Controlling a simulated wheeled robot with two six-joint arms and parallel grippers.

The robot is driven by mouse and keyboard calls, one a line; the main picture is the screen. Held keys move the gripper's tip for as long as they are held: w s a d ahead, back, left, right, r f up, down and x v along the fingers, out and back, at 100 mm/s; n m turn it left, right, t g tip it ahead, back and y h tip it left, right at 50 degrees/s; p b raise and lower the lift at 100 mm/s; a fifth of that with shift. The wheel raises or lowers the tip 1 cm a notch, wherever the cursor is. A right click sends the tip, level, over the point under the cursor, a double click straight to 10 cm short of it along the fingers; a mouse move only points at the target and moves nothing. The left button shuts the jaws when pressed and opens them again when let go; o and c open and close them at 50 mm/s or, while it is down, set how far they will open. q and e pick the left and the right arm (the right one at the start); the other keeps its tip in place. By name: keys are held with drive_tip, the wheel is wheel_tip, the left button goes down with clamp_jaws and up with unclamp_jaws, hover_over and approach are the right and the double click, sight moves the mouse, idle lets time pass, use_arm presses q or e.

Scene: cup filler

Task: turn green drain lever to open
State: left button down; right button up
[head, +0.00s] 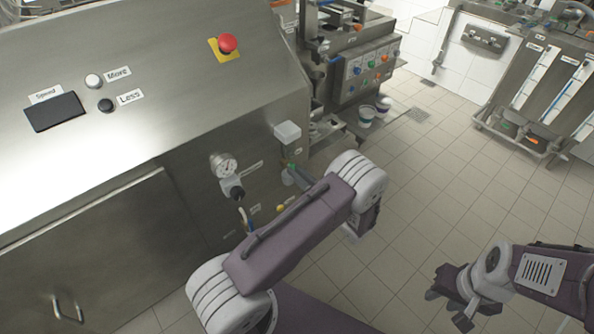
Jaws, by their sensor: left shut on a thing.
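The green drain lever (291,167) shows as a small green bit on the side of the steel machine, below a white box. My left arm crosses the middle of the view and hides much of this area. The dark tip of my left gripper (298,176) shows just above the arm, at the lever, and is shut on it. The lever's exact angle cannot be made out. My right gripper (452,306) is at the lower right, over the floor, open and empty, far from the lever.
The steel machine (130,100) fills the left, with a red stop button (227,43) and a pressure gauge (224,165). A rack (535,95) stands at the far right. The tiled floor between is clear.

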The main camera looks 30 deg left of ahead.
use_arm(q)
drive_tip(key=shift+f, duration=0.1)
idle(0.5)
drive_tip(key=c, duration=1.5)
unclamp_jaws()
drive_tip(key=shift+d, duration=0.15)
drive_tip(key=v, duration=0.9)
